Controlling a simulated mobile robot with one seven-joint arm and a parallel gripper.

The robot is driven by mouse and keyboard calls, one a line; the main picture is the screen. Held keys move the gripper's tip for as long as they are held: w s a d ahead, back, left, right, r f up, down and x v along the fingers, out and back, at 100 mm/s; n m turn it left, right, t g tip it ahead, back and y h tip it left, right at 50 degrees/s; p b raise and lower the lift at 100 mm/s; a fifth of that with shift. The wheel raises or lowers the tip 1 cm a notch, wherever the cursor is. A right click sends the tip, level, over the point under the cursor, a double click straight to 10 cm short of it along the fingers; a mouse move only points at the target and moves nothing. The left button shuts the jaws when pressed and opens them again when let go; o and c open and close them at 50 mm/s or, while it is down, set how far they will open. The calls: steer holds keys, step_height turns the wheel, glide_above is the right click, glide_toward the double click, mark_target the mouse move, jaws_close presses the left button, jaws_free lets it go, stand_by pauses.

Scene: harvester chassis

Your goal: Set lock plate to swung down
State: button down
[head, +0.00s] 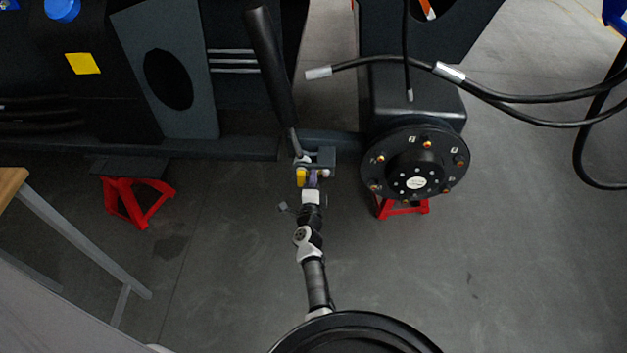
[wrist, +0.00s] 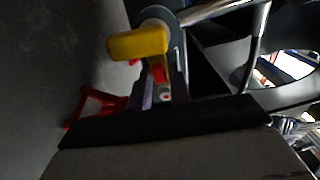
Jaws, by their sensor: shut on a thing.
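A long black-gripped lever (head: 270,65) stands tilted above a small grey bracket block (head: 322,158) on the chassis rail. A yellow piece (head: 301,177) sits at the lever's base. In the wrist view the yellow piece (wrist: 138,42) sticks out left beside a grey ring on a rod. Which of these is the lock plate is not clear. My gripper (head: 312,183) is at the bracket's underside, shut on a small part there. Its fingertips are mostly hidden.
A dark wheel hub (head: 415,165) with bolts stands close right of my gripper. Black hoses (head: 515,97) hang above it. Red stands (head: 135,202) are under the chassis. A workbench (head: 12,184) is at left. The floor right of my arm is clear.

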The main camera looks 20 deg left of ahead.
steer(key=shift+f+n, duration=0.1)
steer(key=shift+n, duration=0.2)
steer(key=shift+w+d+f+n+p, duration=0.15)
steer(key=shift+d+f+n, duration=0.35)
steer(key=shift+n, duration=2.1)
steer(key=shift+w+d+f+n+p, duration=0.2)
steer(key=shift+d+f+n, duration=0.35)
steer(key=shift+n, duration=2.05)
steer(key=shift+w+d+f+n+p, duration=0.15)
steer(key=shift+d+f+n, duration=0.35)
steer(key=shift+n, duration=2.1)
steer(key=c, duration=1.4)
jaws_free()
steer(key=shift+c, duration=0.2)
steer(key=shift+s+d+f, duration=0.1)
steer(key=shift+s+d, duration=0.05)
